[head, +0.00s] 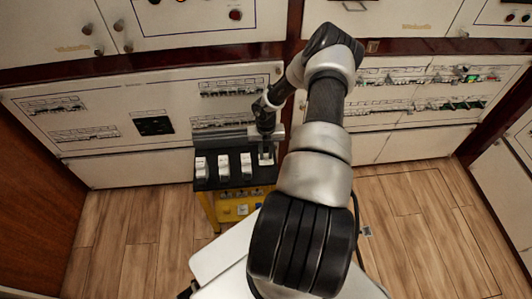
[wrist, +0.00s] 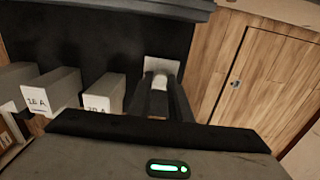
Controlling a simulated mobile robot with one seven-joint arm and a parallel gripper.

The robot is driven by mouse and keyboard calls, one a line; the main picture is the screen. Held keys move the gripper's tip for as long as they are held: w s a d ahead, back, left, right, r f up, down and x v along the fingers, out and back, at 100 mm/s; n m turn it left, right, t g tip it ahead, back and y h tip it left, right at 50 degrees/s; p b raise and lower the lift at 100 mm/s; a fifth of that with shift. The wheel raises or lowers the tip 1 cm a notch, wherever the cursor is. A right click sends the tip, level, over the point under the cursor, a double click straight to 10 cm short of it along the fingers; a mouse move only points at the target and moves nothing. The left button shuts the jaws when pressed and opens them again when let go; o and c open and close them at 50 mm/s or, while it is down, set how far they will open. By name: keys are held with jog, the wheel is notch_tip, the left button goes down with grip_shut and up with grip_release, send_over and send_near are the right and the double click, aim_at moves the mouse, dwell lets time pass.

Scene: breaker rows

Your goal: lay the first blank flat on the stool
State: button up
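The stool (head: 210,206) has a black top and yellow sides and stands in front of the cabinets. A pale piece, apparently a blank (head: 266,160), is at the right end of its top. It also shows in the wrist view (wrist: 162,67), at my fingertips. My gripper (head: 266,148) points down over that end, and its two fingers (wrist: 161,95) stand apart on either side of part of the pale piece. I cannot tell whether they press on it or whether it rests on the top.
White blocks stand in a row on the stool, left of my gripper; two labels read 16 A (wrist: 50,92) and perhaps 20 A (wrist: 104,98). Behind are a left breaker panel (head: 100,110) and a right breaker panel (head: 400,105). The wooden floor (head: 400,200) is clear at right.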

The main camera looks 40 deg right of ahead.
jog(key=o, duration=0.4)
jog(key=shift+r, duration=0.1)
notch_tip(320, 180, up, 17)
jog(key=p, duration=0.3)
jog(key=shift+r, duration=0.1)
dwell(0.4)
